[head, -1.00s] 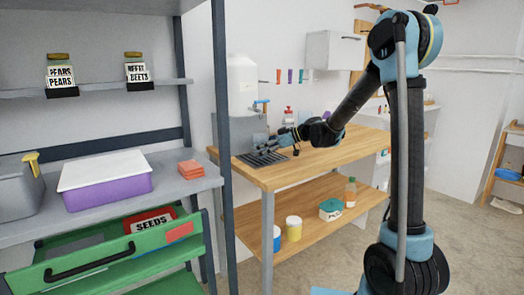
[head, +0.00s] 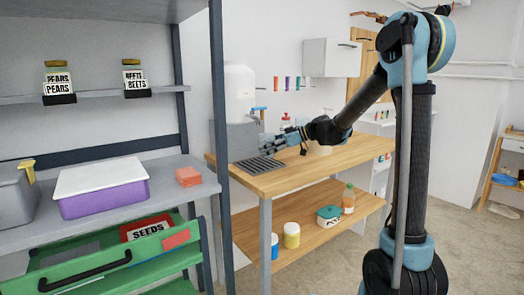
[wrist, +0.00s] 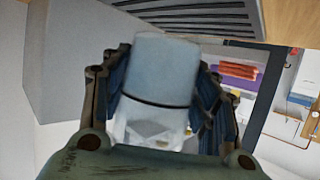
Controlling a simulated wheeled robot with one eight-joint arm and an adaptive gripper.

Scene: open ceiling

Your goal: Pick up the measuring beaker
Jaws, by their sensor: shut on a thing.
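My gripper (wrist: 160,72) is shut on the measuring beaker (wrist: 163,70), a pale translucent cylinder with a dark line around it, in the wrist view. A finger presses on each side of it. In the head view my gripper (head: 272,146) is above the wooden table, beside the dispenser and over the drip grid (head: 258,166). The beaker is too small and too covered by the fingers to make out clearly there.
A white water tank (head: 240,92) with a blue tap stands on a grey block (head: 238,140) behind the grid. The wooden table (head: 310,168) has clear room to the right. A shelf post (head: 222,130) stands at the left. A lower shelf (head: 322,218) holds several containers.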

